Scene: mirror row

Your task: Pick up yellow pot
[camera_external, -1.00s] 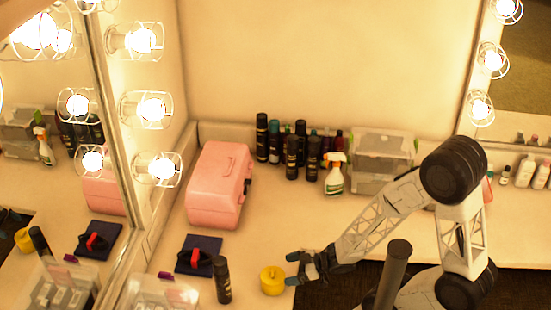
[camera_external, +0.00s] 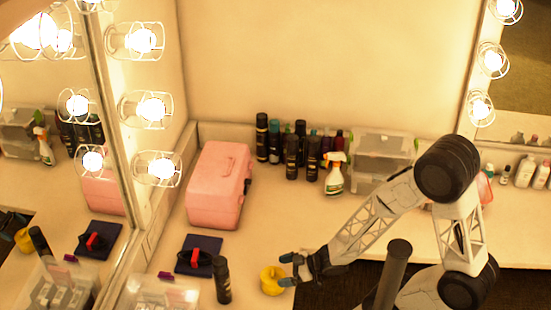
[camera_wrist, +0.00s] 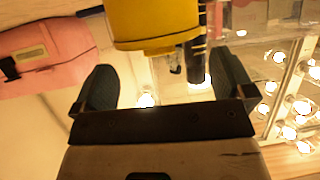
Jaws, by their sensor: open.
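The yellow pot (camera_external: 272,281) stands on the counter near its front edge, left of my gripper. My gripper (camera_external: 287,270) is open, with its fingertips right at the pot's right side. In the wrist view the yellow pot (camera_wrist: 153,22) fills the top middle, just beyond and between the two dark fingers of my gripper (camera_wrist: 165,85). The gap between the fingers is empty. I cannot tell whether a fingertip touches the pot.
A black bottle (camera_external: 222,281) stands just left of the pot. A dark blue case with a red item (camera_external: 199,257) lies behind it. A pink box (camera_external: 219,186), several bottles and a spray bottle (camera_external: 335,174) stand farther back. A clear container (camera_external: 160,292) is at front left.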

